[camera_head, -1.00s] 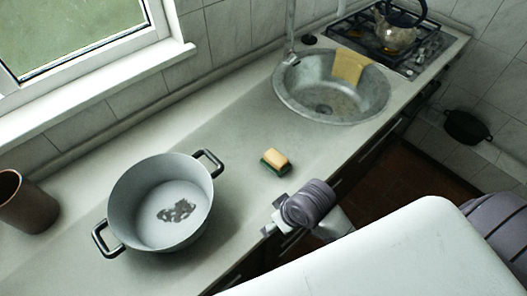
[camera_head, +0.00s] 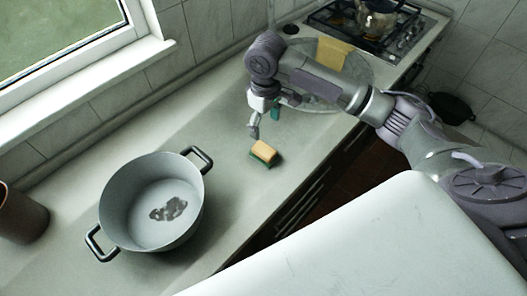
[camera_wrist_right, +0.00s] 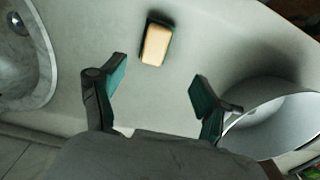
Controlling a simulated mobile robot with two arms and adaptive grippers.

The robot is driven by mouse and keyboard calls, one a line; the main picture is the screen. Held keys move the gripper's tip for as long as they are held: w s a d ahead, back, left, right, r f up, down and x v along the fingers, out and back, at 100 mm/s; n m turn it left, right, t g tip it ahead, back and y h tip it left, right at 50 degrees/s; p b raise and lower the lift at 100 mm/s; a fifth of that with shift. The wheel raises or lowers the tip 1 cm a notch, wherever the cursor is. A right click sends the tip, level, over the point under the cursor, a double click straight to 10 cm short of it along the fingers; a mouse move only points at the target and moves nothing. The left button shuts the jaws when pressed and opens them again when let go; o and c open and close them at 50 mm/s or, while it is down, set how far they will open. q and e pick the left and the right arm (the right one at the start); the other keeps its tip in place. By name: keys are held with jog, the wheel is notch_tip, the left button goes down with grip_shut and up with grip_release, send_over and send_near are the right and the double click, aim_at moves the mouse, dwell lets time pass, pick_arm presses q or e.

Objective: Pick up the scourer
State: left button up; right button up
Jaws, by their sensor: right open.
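The scourer (camera_head: 264,153), a small yellow sponge with a dark green pad on one side, lies on the counter between the pot and the sink. It also shows in the right wrist view (camera_wrist_right: 155,44), ahead of the fingertips and roughly midway between them. My right gripper (camera_head: 265,122) points down above the counter, just behind the scourer. In the right wrist view its two green-padded fingers (camera_wrist_right: 156,82) are spread wide with nothing between them. The scourer is apart from both fingers. My left gripper is not in view.
A grey enamel pot (camera_head: 117,201) with two black handles and a dark stain inside stands left of the scourer. The sink (camera_head: 362,72) with a yellow cloth (camera_head: 332,52) lies behind my right arm. A stove (camera_head: 408,42) with a kettle is beyond. Counter around the scourer is clear.

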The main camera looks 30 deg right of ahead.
jog(key=p, duration=0.1)
send_over(264, 149)
jog(key=f, duration=0.8)
jog(key=shift+s, duration=0.35)
jog(key=shift+w+f+p, duration=0.1)
jog(key=shift+f+p, duration=0.45)
jog(key=shift+f, duration=0.05)
jog(key=f, duration=0.3)
jog(key=f+p, duration=0.1)
jog(key=shift+w+f, duration=0.15)
jog(key=shift+w, duration=0.1)
jog(key=shift+c, duration=0.2)
jog(key=c, duration=1.2)
